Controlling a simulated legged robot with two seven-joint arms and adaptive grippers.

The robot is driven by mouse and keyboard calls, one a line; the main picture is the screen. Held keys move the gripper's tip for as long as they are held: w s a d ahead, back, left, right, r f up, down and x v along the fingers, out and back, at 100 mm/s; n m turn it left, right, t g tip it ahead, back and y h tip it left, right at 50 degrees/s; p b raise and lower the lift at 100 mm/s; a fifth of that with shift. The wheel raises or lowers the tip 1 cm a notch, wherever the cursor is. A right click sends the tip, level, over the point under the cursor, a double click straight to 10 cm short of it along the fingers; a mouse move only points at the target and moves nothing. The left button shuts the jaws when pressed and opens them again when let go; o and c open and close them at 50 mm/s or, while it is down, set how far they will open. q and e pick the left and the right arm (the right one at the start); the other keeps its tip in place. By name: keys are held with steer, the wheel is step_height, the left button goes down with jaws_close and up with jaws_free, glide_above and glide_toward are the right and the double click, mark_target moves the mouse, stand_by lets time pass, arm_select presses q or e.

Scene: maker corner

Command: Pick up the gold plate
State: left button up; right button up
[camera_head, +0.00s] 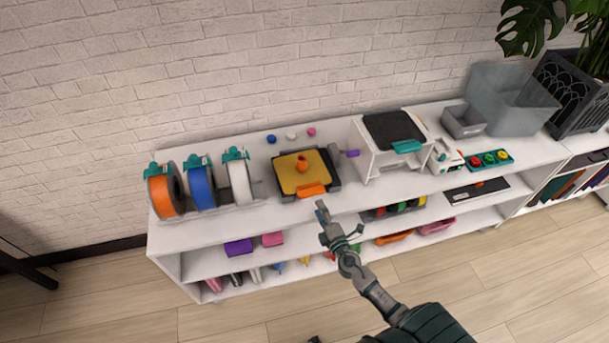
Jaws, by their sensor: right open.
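The gold plate (293,180) lies flat on a dark base (334,183) on top of the white shelf. A small orange object (301,163) stands on the plate, and an orange tab (312,190) is at its front edge. My right gripper (333,222) is in front of the plate and a little to its right, near the shelf's front edge. It is open, with nothing seen between its fingers, and looks apart from the plate. My left gripper is not in view.
Orange, blue and white spools (201,188) stand left of the plate. A white box with a dark top (390,150) stands to the right. Small coloured balls (291,136) lie behind. The white shelf (245,222) has lower levels holding several items. A brick wall closes the back.

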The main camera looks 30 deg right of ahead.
mark_target(310, 188)
steer(key=w, duration=0.5)
steer(key=shift+d, duration=0.35)
steer(key=w, duration=0.4)
steer(key=shift+w+d, duration=0.2)
steer(key=shift+d, duration=0.1)
steer(key=shift+w+f, duration=0.15)
steer(key=shift+w, duration=0.25)
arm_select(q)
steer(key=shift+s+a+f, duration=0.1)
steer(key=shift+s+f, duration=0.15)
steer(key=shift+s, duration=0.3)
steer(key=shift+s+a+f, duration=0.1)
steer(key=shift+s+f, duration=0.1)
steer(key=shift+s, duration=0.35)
arm_select(e)
steer(key=shift+s, duration=0.1)
jaws_close()
